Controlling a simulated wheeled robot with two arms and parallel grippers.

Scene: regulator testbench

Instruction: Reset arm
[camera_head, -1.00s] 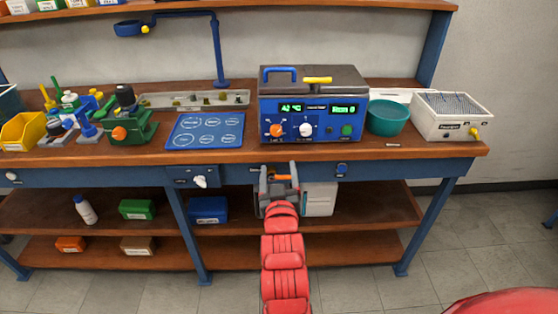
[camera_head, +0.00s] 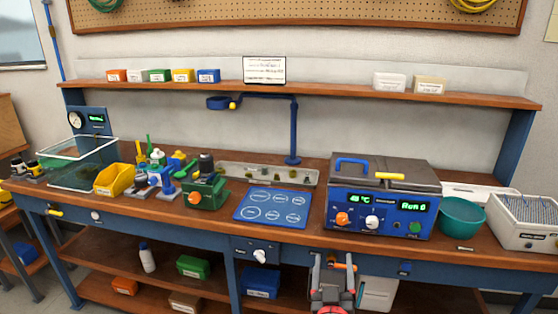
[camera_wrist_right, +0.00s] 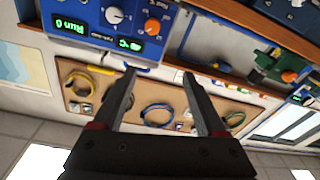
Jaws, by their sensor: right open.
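My right gripper (camera_head: 333,268) is at the bottom of the head view, in front of the bench's front edge and below the blue control unit (camera_head: 380,213). Its two fingers point up and are apart, with nothing seen between them. In the right wrist view the open gripper (camera_wrist_right: 165,90) shows empty, and the picture is upside down, with the control unit (camera_wrist_right: 105,25) at the top. The control unit shows green displays, an orange knob and a white knob. My left gripper is not in view.
The wooden bench (camera_head: 300,237) holds a blue mat with circles (camera_head: 272,206), a teal bowl (camera_head: 461,216), a white box (camera_head: 523,222), a yellow bin (camera_head: 114,179) and a green vise (camera_head: 206,194). A shelf (camera_head: 330,92) with small boxes runs above. Lower shelves hold bins.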

